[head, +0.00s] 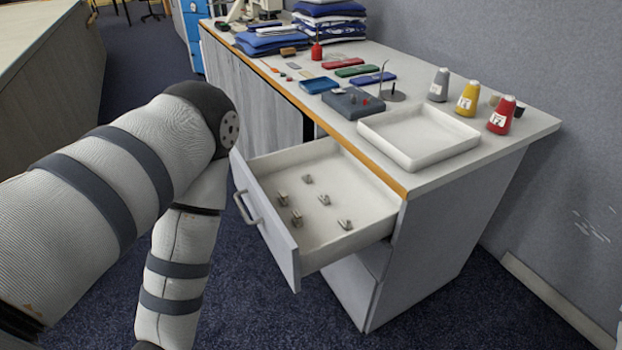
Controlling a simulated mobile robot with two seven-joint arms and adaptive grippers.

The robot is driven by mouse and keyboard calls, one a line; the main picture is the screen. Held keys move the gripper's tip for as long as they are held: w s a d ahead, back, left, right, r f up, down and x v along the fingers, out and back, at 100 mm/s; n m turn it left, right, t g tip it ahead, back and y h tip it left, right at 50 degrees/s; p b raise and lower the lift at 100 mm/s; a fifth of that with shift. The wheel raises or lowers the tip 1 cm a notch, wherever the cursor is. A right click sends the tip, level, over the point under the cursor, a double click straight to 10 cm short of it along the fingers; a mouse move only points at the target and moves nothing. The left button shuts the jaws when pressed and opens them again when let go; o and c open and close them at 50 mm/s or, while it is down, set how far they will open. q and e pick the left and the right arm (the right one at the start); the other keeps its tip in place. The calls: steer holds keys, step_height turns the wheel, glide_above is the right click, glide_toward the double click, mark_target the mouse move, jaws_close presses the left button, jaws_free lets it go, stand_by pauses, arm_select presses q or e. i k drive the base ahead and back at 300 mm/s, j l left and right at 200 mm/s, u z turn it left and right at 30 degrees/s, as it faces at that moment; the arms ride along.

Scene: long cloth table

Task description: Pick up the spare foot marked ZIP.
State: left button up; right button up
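An open drawer (365,212) juts out of the white cabinet. Several small metal pieces that look like sewing-machine feet lie apart in it. One foot (307,179) lies toward the back left, one (282,198) by the front left, one (324,199) near the middle, one (297,217) near the drawer front and one (345,224) toward the right. Any markings are too small to read, so I cannot tell which is ZIP. My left arm comes in from the left and bends down out of the picture; its gripper is out of view. My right gripper is not in view.
An empty white tray (374,130) stands on the table above the drawer. Grey (439,85), yellow (467,99) and red (501,115) thread cones stand to its right. A blue tray (319,85), coloured cases and folded cloth (330,22) lie farther back. The drawer handle (246,207) sticks out.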

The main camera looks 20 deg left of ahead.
mark_target(307, 178)
steer(key=i+l+u, duration=0.15)
steer(key=l, duration=0.2)
steer(key=i+l+u, duration=0.15)
steer(key=l, duration=0.2)
steer(key=i+l+u, duration=0.15)
steer(key=l, duration=0.2)
steer(key=l+u, duration=0.15)
steer(key=l, duration=0.2)
steer(key=i+l+u, duration=0.2)
steer(key=l, duration=0.15)
steer(key=i+l+u, duration=0.15)
steer(key=l, duration=0.2)
steer(key=i+l+u, duration=0.2)
steer(key=l, duration=0.25)
steer(key=j+u, duration=0.15)
steer(key=j, duration=0.25)
steer(key=i+j+u, duration=0.15)
steer(key=j, duration=0.2)
steer(key=l+z, duration=0.3)
steer(key=l, duration=0.5)
